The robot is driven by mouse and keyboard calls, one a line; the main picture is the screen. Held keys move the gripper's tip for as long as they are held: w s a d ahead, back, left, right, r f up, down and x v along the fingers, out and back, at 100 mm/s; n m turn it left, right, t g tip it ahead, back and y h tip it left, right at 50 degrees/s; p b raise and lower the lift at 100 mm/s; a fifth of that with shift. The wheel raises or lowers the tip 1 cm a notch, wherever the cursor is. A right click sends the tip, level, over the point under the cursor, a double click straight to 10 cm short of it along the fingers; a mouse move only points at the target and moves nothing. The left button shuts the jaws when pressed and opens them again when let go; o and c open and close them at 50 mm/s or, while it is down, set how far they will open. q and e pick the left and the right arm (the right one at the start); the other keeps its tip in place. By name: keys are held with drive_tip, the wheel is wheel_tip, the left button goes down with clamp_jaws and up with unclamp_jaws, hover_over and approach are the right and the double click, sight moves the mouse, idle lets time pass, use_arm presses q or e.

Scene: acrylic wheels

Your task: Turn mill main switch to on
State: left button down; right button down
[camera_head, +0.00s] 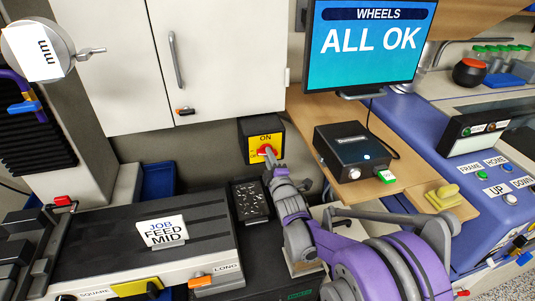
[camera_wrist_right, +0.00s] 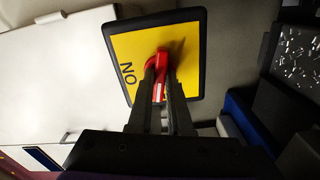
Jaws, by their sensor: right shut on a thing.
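The mill main switch is a black box with a yellow face (camera_head: 256,149) marked ON, on the wall under the white cabinet. Its red handle (camera_head: 267,150) sits in the middle of the yellow face. In the right wrist view the yellow face (camera_wrist_right: 126,50) appears turned sideways, and the red handle (camera_wrist_right: 164,62) is between my fingertips. My right gripper (camera_head: 271,160) reaches up to the switch and is shut on the red handle; it also shows in the right wrist view (camera_wrist_right: 160,85). The fingers hide part of the handle. My left gripper is not in view.
A tray of metal chips (camera_head: 251,202) lies below the switch. A dark control box (camera_head: 352,150) stands on the wooden shelf to the right, under a monitor (camera_head: 366,45) reading ALL OK. The white cabinet (camera_head: 220,55) is above, and a JOB FEED MID card (camera_head: 163,231) stands at the lower left.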

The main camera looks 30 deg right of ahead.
drive_tip(key=shift+m, duration=1)
drive_tip(key=m, duration=0.4)
drive_tip(key=shift+m, duration=0.3)
